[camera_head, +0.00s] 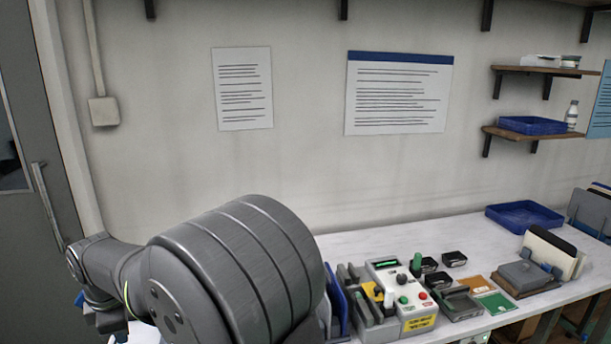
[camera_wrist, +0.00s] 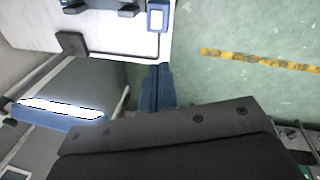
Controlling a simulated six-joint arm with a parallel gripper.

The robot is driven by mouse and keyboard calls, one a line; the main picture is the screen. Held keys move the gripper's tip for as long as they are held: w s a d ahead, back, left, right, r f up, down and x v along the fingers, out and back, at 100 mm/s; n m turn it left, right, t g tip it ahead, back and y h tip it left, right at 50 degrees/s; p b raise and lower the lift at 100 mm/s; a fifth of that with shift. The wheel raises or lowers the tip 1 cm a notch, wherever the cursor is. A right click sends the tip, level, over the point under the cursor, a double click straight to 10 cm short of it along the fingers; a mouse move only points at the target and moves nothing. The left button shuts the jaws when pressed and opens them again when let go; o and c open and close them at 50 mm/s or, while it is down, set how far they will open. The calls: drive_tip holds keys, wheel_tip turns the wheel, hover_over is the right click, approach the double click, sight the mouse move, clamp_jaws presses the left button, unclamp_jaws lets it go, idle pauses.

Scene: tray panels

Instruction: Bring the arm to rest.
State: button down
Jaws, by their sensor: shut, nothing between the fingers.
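My gripper (camera_wrist: 158,78) shows in the wrist view as two dark blue fingers, side by side and shut, with nothing between them. They point toward the top of the picture, in front of the white table's edge and the green floor. In the head view, my arm's large grey links fill the lower left and hide part of the table. The gripper cannot be made out clearly there.
The white table (camera_head: 365,240) holds a control box (camera_head: 392,275) with buttons, small black trays (camera_head: 453,259) and a blue tray (camera_head: 523,216). In the wrist view, a yellow strip (camera_wrist: 255,60) crosses the open green floor (camera_wrist: 245,25). A door (camera_head: 25,200) stands at the left.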

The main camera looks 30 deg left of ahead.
drive_tip(key=shift+s+d+r+n, duration=0.2)
drive_tip(key=shift+r+n, duration=0.3)
drive_tip(key=shift+s+d+r+n, duration=0.15)
drive_tip(key=shift+r+n, duration=0.3)
drive_tip(key=shift+n, duration=0.05)
drive_tip(key=c, duration=2.1)
unclamp_jaws()
